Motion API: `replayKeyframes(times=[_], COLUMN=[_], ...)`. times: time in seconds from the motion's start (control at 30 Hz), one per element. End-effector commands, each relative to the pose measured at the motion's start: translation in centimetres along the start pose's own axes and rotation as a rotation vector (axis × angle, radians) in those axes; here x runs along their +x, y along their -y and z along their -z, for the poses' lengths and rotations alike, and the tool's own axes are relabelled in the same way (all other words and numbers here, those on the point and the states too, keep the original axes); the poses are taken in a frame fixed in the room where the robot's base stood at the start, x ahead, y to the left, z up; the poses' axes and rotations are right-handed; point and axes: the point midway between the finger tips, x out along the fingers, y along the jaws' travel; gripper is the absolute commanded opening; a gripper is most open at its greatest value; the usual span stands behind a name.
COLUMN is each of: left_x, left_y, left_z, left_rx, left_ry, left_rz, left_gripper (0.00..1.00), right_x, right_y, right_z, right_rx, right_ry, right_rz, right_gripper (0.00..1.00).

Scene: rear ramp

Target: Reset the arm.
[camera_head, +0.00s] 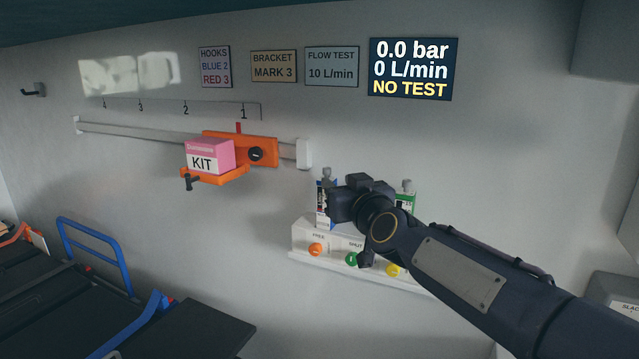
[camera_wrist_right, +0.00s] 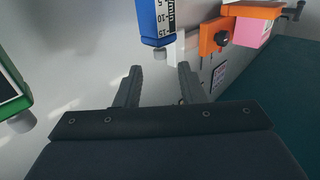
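My right arm comes in from the lower right in the head view. Its gripper (camera_head: 342,204) is in front of the flow meter panel, and its fingers are largely hidden there. In the right wrist view the two fingers of the right gripper (camera_wrist_right: 160,70) stand apart with nothing visible between them. A blue flow meter (camera_head: 322,205) is just beside the gripper in the head view; in the wrist view its blue body (camera_wrist_right: 144,22) is above the fingers. My left gripper is not in view.
A white panel (camera_head: 300,236) carries orange, green and yellow knobs; a green meter (camera_head: 408,202) stands behind my arm. A wall rail (camera_head: 130,133) carries an orange bracket (camera_head: 232,140) and a pink KIT box (camera_head: 208,154). The display (camera_head: 413,69) reads NO TEST. A blue-railed stretcher (camera_head: 95,245) is lower left.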

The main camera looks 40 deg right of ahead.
Motion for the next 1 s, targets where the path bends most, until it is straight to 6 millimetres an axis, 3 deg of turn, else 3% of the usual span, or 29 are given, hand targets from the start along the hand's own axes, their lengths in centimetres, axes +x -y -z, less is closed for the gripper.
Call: replayKeyframes(times=[0.27,0.37,0.47,0.7,0.83,1.0], left_x=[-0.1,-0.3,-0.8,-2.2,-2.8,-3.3], left_y=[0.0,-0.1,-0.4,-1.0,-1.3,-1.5], left_z=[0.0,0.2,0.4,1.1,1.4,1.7], left_rx=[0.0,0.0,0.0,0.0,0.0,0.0], left_ry=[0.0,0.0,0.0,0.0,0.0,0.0], left_rz=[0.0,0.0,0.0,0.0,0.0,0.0], left_gripper=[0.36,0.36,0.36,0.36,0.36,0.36], right_x=[-0.1,-1.0,-3.2,-12.7,-18.6,-24.9], right_y=[0.2,1.5,4.2,11.1,13.2,14.1], right_z=[-0.1,-1.0,-3.2,-11.5,-16.0,-20.3], right_rx=[0.003,0.023,0.064,0.169,0.197,0.206], right_ry=[0.006,0.051,0.153,0.546,0.771,1.005], right_rz=[0.007,0.055,0.147,0.375,0.437,0.456], right_gripper=[0.36,0.36,0.36,0.36,0.36,0.36])
